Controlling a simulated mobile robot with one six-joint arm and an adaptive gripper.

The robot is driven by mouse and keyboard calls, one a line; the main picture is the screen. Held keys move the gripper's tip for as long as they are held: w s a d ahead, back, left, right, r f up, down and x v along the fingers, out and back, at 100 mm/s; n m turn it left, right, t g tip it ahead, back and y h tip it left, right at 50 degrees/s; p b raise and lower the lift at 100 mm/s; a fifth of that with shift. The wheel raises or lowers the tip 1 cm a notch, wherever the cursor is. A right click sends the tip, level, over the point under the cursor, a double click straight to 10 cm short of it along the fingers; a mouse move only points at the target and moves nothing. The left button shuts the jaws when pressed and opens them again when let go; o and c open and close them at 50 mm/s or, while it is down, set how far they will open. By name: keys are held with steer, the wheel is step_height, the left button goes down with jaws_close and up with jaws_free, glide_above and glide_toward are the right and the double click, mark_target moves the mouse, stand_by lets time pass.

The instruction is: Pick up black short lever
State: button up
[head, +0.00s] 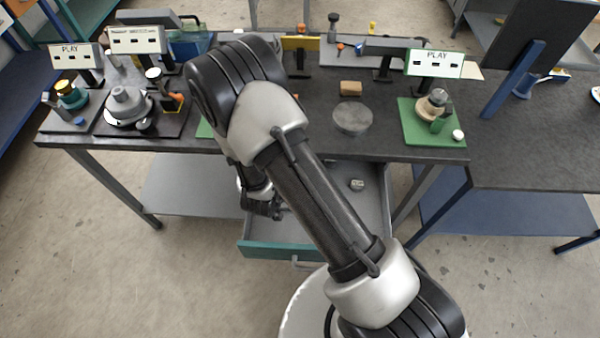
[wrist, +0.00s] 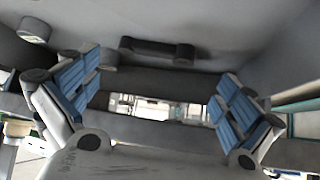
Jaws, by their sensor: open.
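A short black lever (wrist: 157,49) with rounded ends lies on the grey drawer floor in the wrist view, just beyond my fingertips and roughly centred between them. My gripper (wrist: 158,98) is open, with blue pads on both fingers and nothing held between them. In the head view my gripper (head: 262,209) is low inside the open drawer (head: 318,225), towards its left side. The lever cannot be made out in the head view, where my arm covers part of the drawer.
The drawer has a teal front (head: 276,250) and grey walls close around my gripper. A small pale object (head: 357,184) lies at its right. A grey cylinder (wrist: 35,29) shows at the wrist view's upper left. The dark workbench (head: 300,130) above holds several fixtures and signs.

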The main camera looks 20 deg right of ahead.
steer(key=b+x, duration=0.1)
steer(key=x, duration=0.5)
steer(key=shift+b, duration=0.35)
steer(key=shift+c, duration=0.5)
